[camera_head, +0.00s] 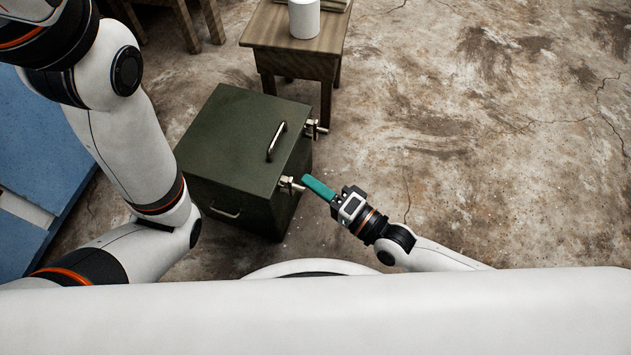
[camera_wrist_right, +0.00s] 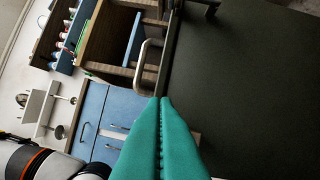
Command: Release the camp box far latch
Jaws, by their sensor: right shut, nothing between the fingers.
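The camp box (camera_head: 230,145) is a dark green chest on the floor, with a metal handle (camera_head: 276,141) on its lid. Two metal latches show on its right side: the far latch (camera_head: 315,129) and the near latch (camera_head: 290,185). My right gripper (camera_head: 306,180) has teal fingers, shut and empty, with the tips close beside the near latch; I cannot tell if they touch it. In the right wrist view the shut fingers (camera_wrist_right: 162,105) point at the dark box side (camera_wrist_right: 250,90). The left arm enters at the left, but its gripper is out of view.
A small wooden table (camera_head: 290,42) with a white cylinder (camera_head: 304,18) stands just behind the box. A blue cabinet (camera_head: 40,160) is at the left. The stained floor (camera_head: 480,150) to the right is clear.

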